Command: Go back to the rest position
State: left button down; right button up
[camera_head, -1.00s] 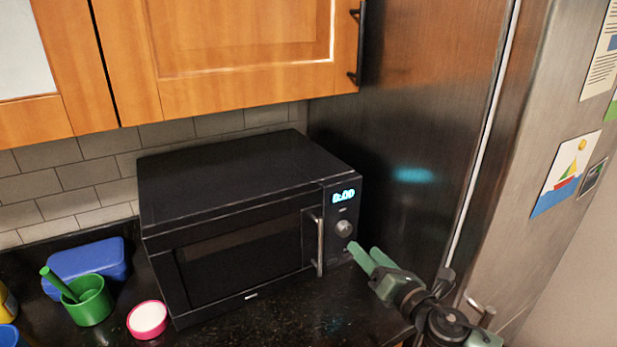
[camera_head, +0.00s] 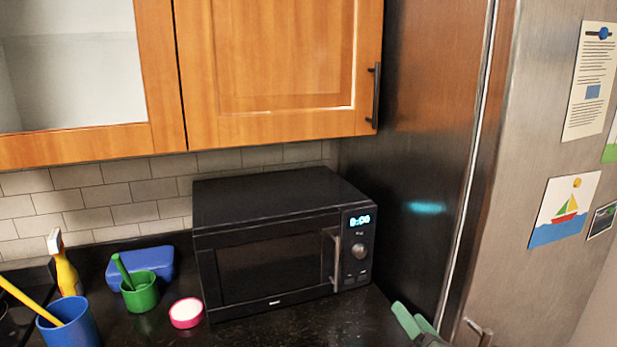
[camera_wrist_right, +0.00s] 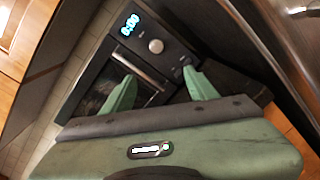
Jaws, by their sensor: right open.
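My right gripper (camera_head: 412,322) shows at the bottom of the head view, right of centre, with only its green fingers and a bit of its body in the picture. In the right wrist view its two fingers (camera_wrist_right: 160,90) stand apart with nothing between them. The black microwave (camera_head: 270,240) stands shut on the counter, up and left of the gripper. Its knob and lit display also show beyond the fingers in the right wrist view (camera_wrist_right: 155,46). My left gripper is in neither view.
A steel fridge (camera_head: 545,130) stands to the right, close to the gripper. Left of the microwave on the dark counter (camera_head: 290,325) are a pink-rimmed dish (camera_head: 186,313), a green cup (camera_head: 142,293), a blue box (camera_head: 128,268), a blue cup (camera_head: 70,328) and a yellow spray bottle (camera_head: 66,275). Wooden cabinets (camera_head: 275,60) hang above.

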jog(key=s+a+f+m+g+h, duration=0.1)
jog(key=s+f+m+g, duration=0.4)
jog(key=s+m, duration=0.55)
jog(key=s+f+m+g+h, duration=0.2)
jog(key=s+f+m+g, duration=0.2)
jog(key=s+f+m, duration=0.6)
jog(key=s+a+f+m+g+h, duration=0.1)
jog(key=s+f+m+g, duration=0.3)
jog(key=s+m, duration=0.65)
jog(key=s+f+n+g, duration=0.1)
jog(key=s+f, duration=0.1)
jog(key=f, duration=1.1)
jog(key=s+f+n+g, duration=0.1)
jog(key=s+f+n, duration=0.1)
jog(key=f, duration=1.1)
jog(key=s+d+f+g, duration=0.1)
jog(key=s+d+f, duration=0.2)
jog(key=s+f, duration=1.3)
jog(key=shift+s+d+f+b, duration=0.2)
jog(key=shift+s+f+b, duration=0.05)
jog(key=shift+f+b, duration=0.2)
